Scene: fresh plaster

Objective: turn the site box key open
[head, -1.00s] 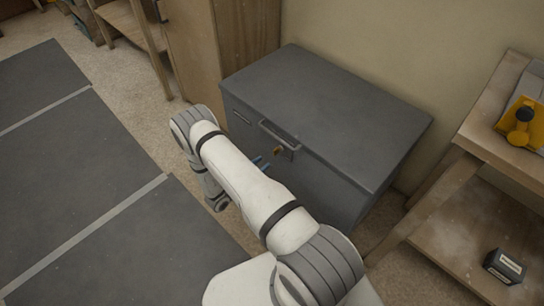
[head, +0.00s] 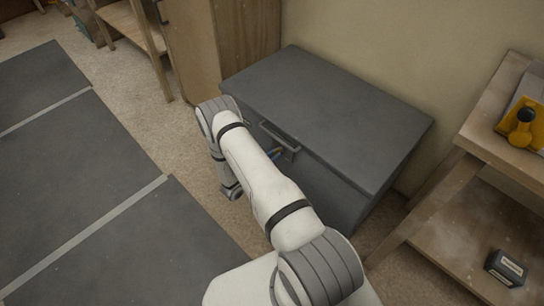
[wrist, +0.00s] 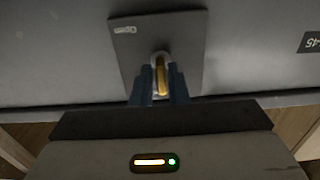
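The site box (head: 330,112) is a dark grey chest against the wall, its lid down. In the wrist view a grey lock plate (wrist: 190,42) on its front bears a small label that appears upside down and seems to read "Open". A brass key (wrist: 161,76) stands in the round lock at the plate's middle, its bow nearly edge-on. My gripper (wrist: 160,84) has its two blue fingers close on either side of the key, with little or no gap, and looks shut on it. In the head view my arm hides the key and most of the fingers.
A bar handle (head: 280,137) sits on the box front, just above my gripper. A wooden shelf unit (head: 440,220) stands at the right, with a yellow tool (head: 522,127) and a small dark box (head: 506,267). A wooden cabinet (head: 195,45) stands left of the box. Dark mats (head: 80,170) cover the floor at left.

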